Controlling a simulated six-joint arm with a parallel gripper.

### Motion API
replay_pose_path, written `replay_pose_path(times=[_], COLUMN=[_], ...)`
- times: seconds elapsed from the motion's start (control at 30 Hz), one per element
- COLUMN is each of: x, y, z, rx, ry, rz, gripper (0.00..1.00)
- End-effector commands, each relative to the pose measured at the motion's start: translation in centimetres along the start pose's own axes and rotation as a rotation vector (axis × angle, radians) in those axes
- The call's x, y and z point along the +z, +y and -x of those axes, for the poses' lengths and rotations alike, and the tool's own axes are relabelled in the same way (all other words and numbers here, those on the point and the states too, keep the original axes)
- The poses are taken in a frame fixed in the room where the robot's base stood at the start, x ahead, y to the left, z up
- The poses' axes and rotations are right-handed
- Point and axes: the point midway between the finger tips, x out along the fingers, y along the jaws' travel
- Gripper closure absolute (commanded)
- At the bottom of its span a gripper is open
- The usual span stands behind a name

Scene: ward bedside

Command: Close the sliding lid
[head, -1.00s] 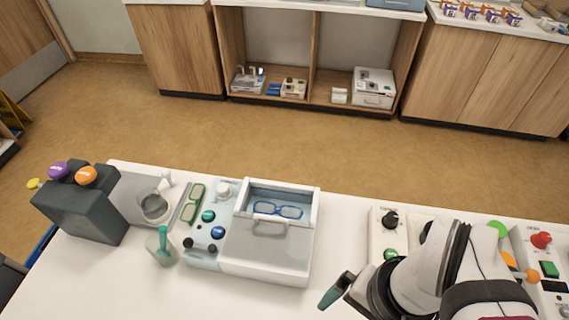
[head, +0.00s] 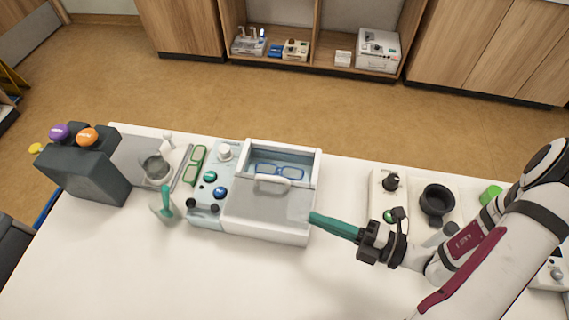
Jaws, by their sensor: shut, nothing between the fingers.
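The sliding lid (head: 262,205) is a grey panel with a raised handle (head: 273,184) on a white box (head: 262,236) in the middle of the table. The lid covers the front part of the box. The back part is open and shows blue glasses (head: 278,171) inside. My gripper (head: 312,217) has long green fingers, shut together and holding nothing. Its tips are at the right side of the box, near the lid's right edge. I cannot tell whether they touch it.
A panel with knobs (head: 209,176) adjoins the box on the left, with green glasses (head: 194,165) beyond. A green-handled tool (head: 165,202) stands at front left. A black cup (head: 436,203) and a black knob (head: 391,182) stand right. The table's front middle is clear.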

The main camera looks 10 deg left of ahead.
Motion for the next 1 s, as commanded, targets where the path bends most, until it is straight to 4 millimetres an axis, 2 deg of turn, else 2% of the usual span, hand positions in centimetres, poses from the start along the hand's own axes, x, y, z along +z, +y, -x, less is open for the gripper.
replay_pose_path(times=[0.17, 0.53, 0.6, 0.73, 1.0], x=[-0.1, -0.2, 1.4, 3.0, 3.8], y=[-0.1, -0.1, -0.1, -0.1, -0.1], z=[-2.3, -10.3, -10.4, -10.8, -10.9], rx=[0.001, -0.001, 0.001, 0.001, 0.0], ry=[0.003, 0.007, 0.0, 0.001, 0.001], rz=[-0.011, -0.006, 0.0, -0.001, -0.004], gripper=[1.0, 1.0, 1.0, 1.0, 1.0])
